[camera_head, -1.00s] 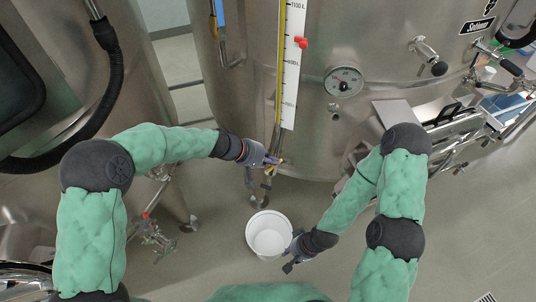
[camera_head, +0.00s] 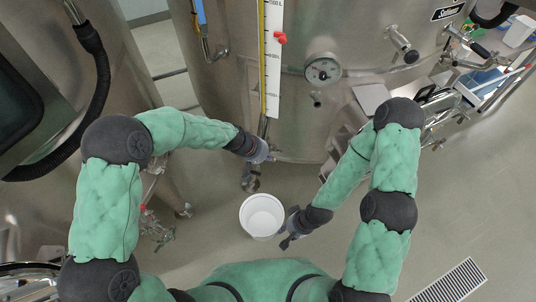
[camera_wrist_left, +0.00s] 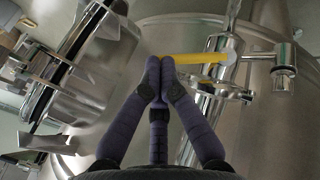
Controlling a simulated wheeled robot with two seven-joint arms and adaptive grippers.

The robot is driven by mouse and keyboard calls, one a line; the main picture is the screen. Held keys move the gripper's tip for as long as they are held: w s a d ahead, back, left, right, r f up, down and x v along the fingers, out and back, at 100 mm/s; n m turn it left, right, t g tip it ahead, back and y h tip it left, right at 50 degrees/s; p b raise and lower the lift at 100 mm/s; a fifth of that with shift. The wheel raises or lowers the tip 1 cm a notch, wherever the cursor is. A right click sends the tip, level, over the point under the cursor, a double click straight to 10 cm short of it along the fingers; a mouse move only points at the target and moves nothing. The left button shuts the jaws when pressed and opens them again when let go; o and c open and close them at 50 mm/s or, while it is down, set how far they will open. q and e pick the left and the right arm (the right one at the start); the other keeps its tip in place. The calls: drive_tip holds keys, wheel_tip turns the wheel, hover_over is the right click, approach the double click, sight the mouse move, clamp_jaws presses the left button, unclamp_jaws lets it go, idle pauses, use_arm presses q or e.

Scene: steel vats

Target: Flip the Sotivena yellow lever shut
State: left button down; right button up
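The yellow lever (camera_wrist_left: 200,58) sits on a steel valve (camera_wrist_left: 228,72) in the left wrist view and lies nearly level across the pipe. My left gripper (camera_wrist_left: 160,66) has its fingertips together at the lever's left end, with no gap showing between them. I cannot tell whether they touch the lever. In the head view my left gripper (camera_head: 264,154) is at the lower front of the steel vat (camera_head: 350,30), which bears a black name label (camera_head: 448,12); the lever is hidden there. My right gripper (camera_head: 288,228) is low beside a white bucket; its finger opening is unclear.
The white bucket (camera_head: 262,216) stands on the floor below the valve area. Another vat stands at left. The floor at lower right is clear around a drain grate (camera_head: 452,281).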

use_arm(q)
drive_tip(key=shift+f, duration=0.1)
use_arm(e)
drive_tip(key=shift+f, duration=0.1)
use_arm(q)
drive_tip(key=shift+w+a+f+b, duration=0.1)
drive_tip(key=shift+a+b, duration=0.15)
drive_tip(key=shift+a, duration=0.15)
drive_tip(key=shift+w+a+f+b, duration=0.1)
drive_tip(key=shift+a+b, duration=0.1)
drive_tip(key=shift+a, duration=0.15)
use_arm(e)
drive_tip(key=shift+f, duration=0.5)
use_arm(q)
drive_tip(key=shift+r, duration=0.1)
